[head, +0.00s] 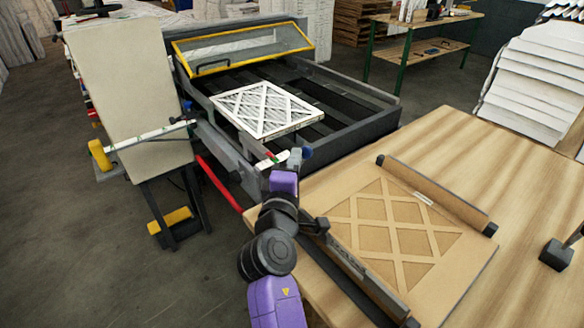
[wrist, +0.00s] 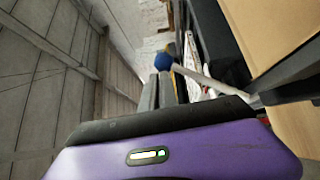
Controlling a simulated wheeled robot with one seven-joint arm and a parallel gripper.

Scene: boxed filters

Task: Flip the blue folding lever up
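The blue lever shows in the wrist view as a round blue knob (wrist: 163,61) on a thin grey rod that runs down to the right toward a dark frame. In the head view a small blue knob (head: 307,152) shows at the machine's near corner, right beside the end of my purple arm. My gripper (head: 295,159) is there, small and grey. I cannot tell whether it touches the knob, and its fingers are too small to read. In the wrist view my purple wrist housing fills the bottom and no fingertips show.
A white-framed filter (head: 266,108) lies on the dark roller conveyor (head: 352,128), in front of a yellow-framed clear guard (head: 245,50). A wooden table (head: 460,150) at right holds a cardboard-framed filter (head: 395,232) between dark-ended rails. A red bar (head: 218,184) and a beige panel (head: 130,90) stand left.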

